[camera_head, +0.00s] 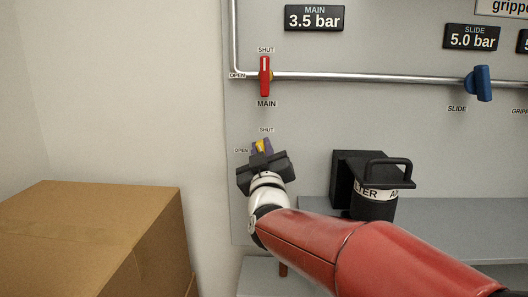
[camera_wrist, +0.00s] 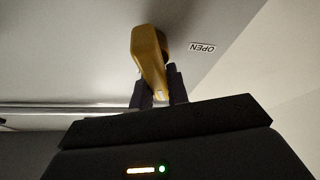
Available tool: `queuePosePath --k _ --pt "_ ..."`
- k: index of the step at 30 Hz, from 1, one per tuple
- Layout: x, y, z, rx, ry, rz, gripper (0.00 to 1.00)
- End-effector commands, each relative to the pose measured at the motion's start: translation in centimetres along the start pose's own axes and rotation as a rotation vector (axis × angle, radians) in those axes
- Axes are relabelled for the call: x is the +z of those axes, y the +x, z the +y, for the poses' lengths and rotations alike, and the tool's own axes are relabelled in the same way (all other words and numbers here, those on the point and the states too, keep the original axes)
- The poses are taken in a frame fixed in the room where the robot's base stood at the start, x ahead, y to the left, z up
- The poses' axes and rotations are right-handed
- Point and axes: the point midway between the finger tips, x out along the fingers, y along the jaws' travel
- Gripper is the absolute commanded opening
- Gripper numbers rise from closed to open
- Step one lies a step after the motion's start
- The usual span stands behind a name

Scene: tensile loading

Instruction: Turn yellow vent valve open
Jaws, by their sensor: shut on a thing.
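The yellow vent valve (camera_head: 260,146) is on the grey panel at the left, below the MAIN label, with a SHUT label above it and an OPEN label to its left. Much of it is hidden behind my gripper (camera_head: 262,150) in the head view. In the wrist view the yellow handle (camera_wrist: 148,55) runs down between the two dark fingers of my gripper (camera_wrist: 158,88), which are shut on its lower end. The OPEN label (camera_wrist: 202,48) shows to the right of the handle there.
The red MAIN valve handle (camera_head: 265,76) is upright on the pipe (camera_head: 370,77) above. A blue SLIDE valve (camera_head: 482,83) is farther right. A black filter unit (camera_head: 373,180) stands right of my gripper. A cardboard box (camera_head: 90,235) is at the lower left.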

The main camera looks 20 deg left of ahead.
Motion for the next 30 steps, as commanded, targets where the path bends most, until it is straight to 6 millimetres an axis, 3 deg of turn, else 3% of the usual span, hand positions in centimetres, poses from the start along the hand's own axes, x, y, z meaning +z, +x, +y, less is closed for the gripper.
queuePosePath --k 30 --pt "0.7 -0.3 -1.6 -0.360 -0.868 0.001 0.00"
